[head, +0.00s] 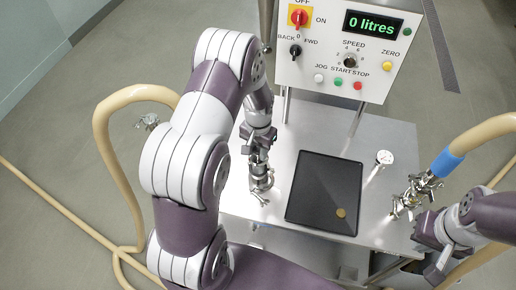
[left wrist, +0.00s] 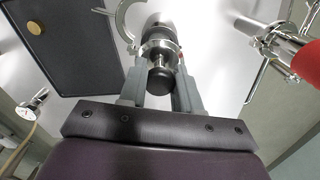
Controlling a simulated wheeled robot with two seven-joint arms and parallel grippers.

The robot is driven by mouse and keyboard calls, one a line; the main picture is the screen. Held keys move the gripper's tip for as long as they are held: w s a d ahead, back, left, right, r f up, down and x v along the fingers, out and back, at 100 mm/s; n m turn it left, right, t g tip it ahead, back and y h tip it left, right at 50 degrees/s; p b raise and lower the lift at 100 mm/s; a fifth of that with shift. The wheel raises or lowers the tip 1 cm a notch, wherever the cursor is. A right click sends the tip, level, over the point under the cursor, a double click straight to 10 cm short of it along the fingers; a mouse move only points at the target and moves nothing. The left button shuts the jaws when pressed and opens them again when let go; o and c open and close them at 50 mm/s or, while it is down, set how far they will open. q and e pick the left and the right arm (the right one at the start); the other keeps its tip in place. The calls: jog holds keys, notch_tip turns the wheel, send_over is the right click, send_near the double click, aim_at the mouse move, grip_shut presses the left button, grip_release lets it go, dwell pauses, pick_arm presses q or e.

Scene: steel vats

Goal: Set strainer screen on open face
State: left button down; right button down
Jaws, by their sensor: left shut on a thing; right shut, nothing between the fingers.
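A small tan-gold round disc (head: 340,213), which looks like the strainer screen, lies flat on a black tray (head: 318,175); it also shows in the left wrist view (left wrist: 34,28). My left gripper (head: 260,155) points down at the left of the steel table, beside the tray. It is shut on a dark-ended part of a steel fitting (left wrist: 160,50). Below it, steel clamp parts (head: 261,185) show in the head view. Which face is the open one I cannot tell. My right gripper (head: 437,266) is shut and empty at the lower right, apart from the tray.
A gauge (head: 384,157) is right of the tray. A blue-collared hose (head: 449,162) ends in steel fittings (head: 411,195) near my right gripper. Another hose (head: 98,125) loops at left.

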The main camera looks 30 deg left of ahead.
aim_at(258, 161)
pick_arm(q)
jog(key=shift+f+b, duration=1.95)
jog(key=shift+f, duration=0.95)
jog(key=c, duration=0.7)
grip_release()
notch_tip(258, 161, up, 13)
jog(key=shift+f+b, duration=0.1)
jog(key=shift+b, duration=1.05)
jog(key=shift+f+n, duration=0.3)
jog(key=shift+f, duration=0.05)
jog(key=shift+t, duration=0.8)
jog(key=s+d, duration=0.2)
jog(key=s, duration=0.2)
jog(key=s+d+r, duration=0.1)
jog(key=s+d, duration=0.2)
jog(key=s, duration=0.1)
jog(key=s+d+r, duration=0.1)
jog(key=s+d, duration=0.2)
jog(key=s, duration=0.2)
jog(key=shift+s, duration=0.1)
